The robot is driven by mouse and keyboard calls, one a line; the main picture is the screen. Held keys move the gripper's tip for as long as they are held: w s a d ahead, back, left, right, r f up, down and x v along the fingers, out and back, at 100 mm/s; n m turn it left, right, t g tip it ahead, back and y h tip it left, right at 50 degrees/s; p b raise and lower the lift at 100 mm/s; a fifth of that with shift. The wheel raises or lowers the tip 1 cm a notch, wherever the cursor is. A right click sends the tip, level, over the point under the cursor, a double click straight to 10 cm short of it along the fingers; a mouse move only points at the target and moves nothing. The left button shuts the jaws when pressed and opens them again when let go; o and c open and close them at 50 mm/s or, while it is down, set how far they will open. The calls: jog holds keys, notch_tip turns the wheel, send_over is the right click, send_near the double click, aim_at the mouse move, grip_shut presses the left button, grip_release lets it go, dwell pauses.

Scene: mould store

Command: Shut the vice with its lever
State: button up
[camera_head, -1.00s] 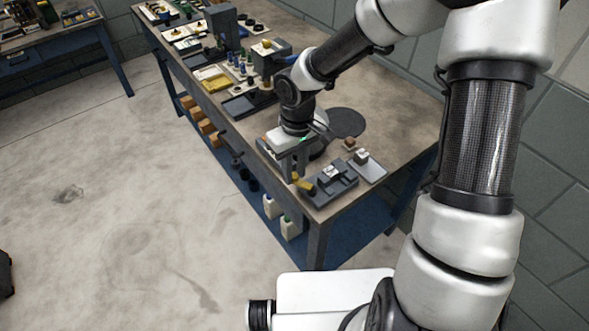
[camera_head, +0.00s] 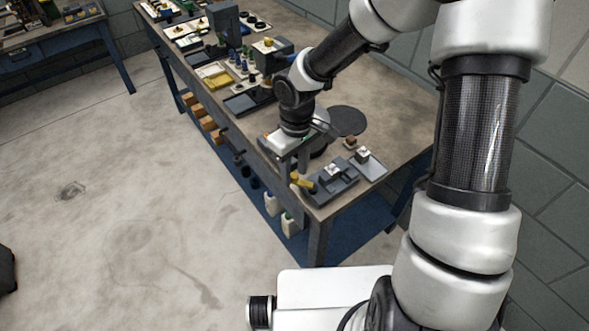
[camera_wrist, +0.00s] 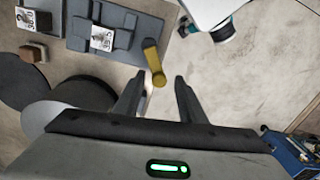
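The grey vice (camera_head: 340,188) sits near the front corner of the bench, with a white-topped block (camera_head: 332,172) in it. It also shows at the top of the wrist view (camera_wrist: 80,35), where the block bears a label (camera_wrist: 103,38). Its yellow lever (camera_wrist: 154,62) sticks out on the side toward my gripper. My gripper (camera_wrist: 158,82) is open, with its two fingers apart and nothing between them. The lever's yellow end lies just beyond the fingertips, roughly between them in the picture. Contact cannot be told. In the head view my gripper (camera_head: 298,168) points down beside the lever (camera_head: 302,183).
A grey plate (camera_head: 374,171) with another labelled block (camera_head: 362,155) lies beside the vice, near a small brown block (camera_head: 350,143). A dark round disc (camera_head: 347,120) lies behind. Trays and bottles fill the far bench. The floor (camera_head: 130,220) left of the bench is clear.

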aim_at(296, 174)
notch_tip(296, 174, up, 17)
jog(key=p, duration=0.2)
jog(key=shift+w+d+r, duration=0.2)
jog(key=shift+w+d, duration=0.05)
dwell(0.5)
